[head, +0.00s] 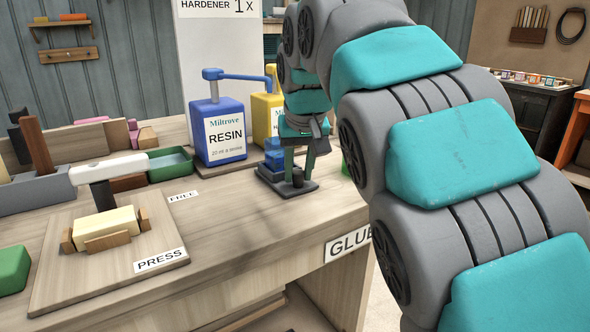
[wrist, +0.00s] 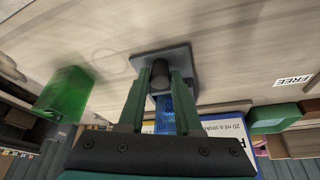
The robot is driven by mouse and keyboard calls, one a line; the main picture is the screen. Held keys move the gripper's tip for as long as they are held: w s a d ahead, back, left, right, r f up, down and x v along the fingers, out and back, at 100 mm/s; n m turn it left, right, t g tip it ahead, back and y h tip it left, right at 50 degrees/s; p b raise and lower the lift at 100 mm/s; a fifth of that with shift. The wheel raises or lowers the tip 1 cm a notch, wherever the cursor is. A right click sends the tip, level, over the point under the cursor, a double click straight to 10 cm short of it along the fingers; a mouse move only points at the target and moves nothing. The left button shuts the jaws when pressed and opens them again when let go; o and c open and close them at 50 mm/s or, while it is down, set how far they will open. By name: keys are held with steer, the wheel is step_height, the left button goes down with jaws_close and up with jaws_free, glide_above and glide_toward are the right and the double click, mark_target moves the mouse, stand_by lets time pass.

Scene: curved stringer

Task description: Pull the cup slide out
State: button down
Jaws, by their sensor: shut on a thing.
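The cup slide is a dark grey plate (head: 290,188) with a short dark upright knob (head: 298,178), on the bench in front of the dispensers. In the wrist view the plate (wrist: 170,52) and knob (wrist: 160,72) show at the middle. My gripper (head: 298,168) reaches down over the plate, with its green fingers on both sides of the knob, shut on it. It also shows in the wrist view (wrist: 160,80). A blue part (head: 273,158) stands on the plate's back end, partly hidden by my gripper.
A blue RESIN pump bottle (head: 224,130) and a yellow one (head: 264,118) stand close behind. A wooden PRESS board (head: 100,270) lies to the left. A green block (wrist: 67,95) is near my gripper in the wrist view. The bench front is clear.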

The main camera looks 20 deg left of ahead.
steer(key=s+d+b, duration=0.1)
steer(key=s+d, duration=0.1)
steer(key=d, duration=0.1)
steer(key=s+d+b, duration=0.1)
steer(key=s+d, duration=0.2)
steer(key=s+d+b, duration=0.1)
steer(key=s+d, duration=0.2)
steer(key=shift+d+b, duration=0.25)
steer(key=shift+b, duration=0.05)
steer(key=c, duration=0.6)
jaws_free()
steer(key=shift+s, duration=0.1)
steer(key=shift+v, duration=3.9)
steer(key=shift+d, duration=0.15)
